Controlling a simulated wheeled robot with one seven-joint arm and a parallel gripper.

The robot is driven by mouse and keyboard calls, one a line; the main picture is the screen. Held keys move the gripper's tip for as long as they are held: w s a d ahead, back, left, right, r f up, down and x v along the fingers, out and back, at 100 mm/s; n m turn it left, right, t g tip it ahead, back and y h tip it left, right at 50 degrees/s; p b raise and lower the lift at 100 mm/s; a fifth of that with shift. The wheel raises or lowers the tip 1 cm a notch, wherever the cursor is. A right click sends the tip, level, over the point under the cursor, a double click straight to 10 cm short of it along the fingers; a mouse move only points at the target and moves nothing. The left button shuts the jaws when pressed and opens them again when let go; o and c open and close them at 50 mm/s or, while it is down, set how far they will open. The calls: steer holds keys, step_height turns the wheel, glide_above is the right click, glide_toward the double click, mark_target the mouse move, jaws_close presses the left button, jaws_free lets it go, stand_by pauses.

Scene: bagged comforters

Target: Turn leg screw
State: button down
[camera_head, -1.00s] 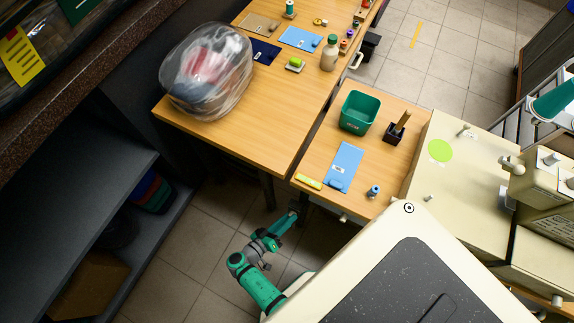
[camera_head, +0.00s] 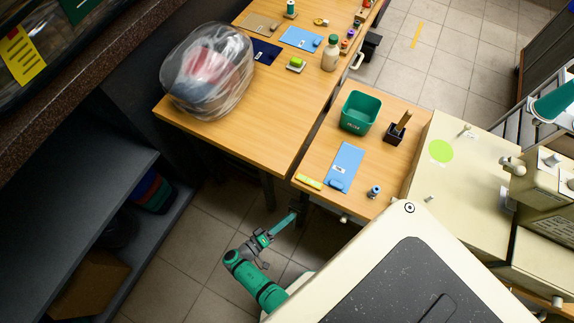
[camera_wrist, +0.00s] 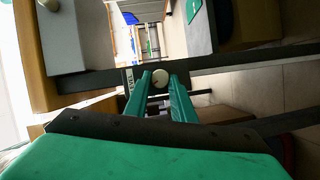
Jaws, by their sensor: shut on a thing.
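The leg screw shows in the wrist view as a round cream knob (camera_wrist: 160,78) on a dark leg frame below the table. A small pale label (camera_wrist: 130,80) with dark lettering is just left of it. My gripper (camera_wrist: 162,82) is shut on the knob, with one teal finger on each side of it. In the head view my gripper (camera_head: 294,216) reaches up and right from the floor area to the dark legs under the wooden tables. The knob cannot be made out in the head view.
The wooden table (camera_head: 235,140) carries a bagged comforter (camera_head: 208,72). The smaller wooden table (camera_head: 318,150) holds a green bin (camera_head: 360,112) and a blue clipboard (camera_head: 345,167). A dark shelf (camera_head: 70,205) stands at left. Tiled floor (camera_head: 185,255) is open around my arm.

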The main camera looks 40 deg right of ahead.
steer(key=shift+w+f+n+h, duration=0.15)
steer(key=shift+n+h, duration=0.35)
steer(key=shift+n, duration=0.7)
steer(key=shift+w+f+n+h, duration=0.1)
steer(key=shift+n+h, duration=0.4)
steer(key=shift+n, duration=0.7)
steer(key=shift+s+a+n, duration=0.1)
steer(key=shift+n, duration=0.4)
steer(key=c, duration=1.5)
jaws_free()
steer(key=shift+s, duration=0.1)
steer(key=shift+s+r, duration=0.1)
steer(key=shift+r, duration=0.1)
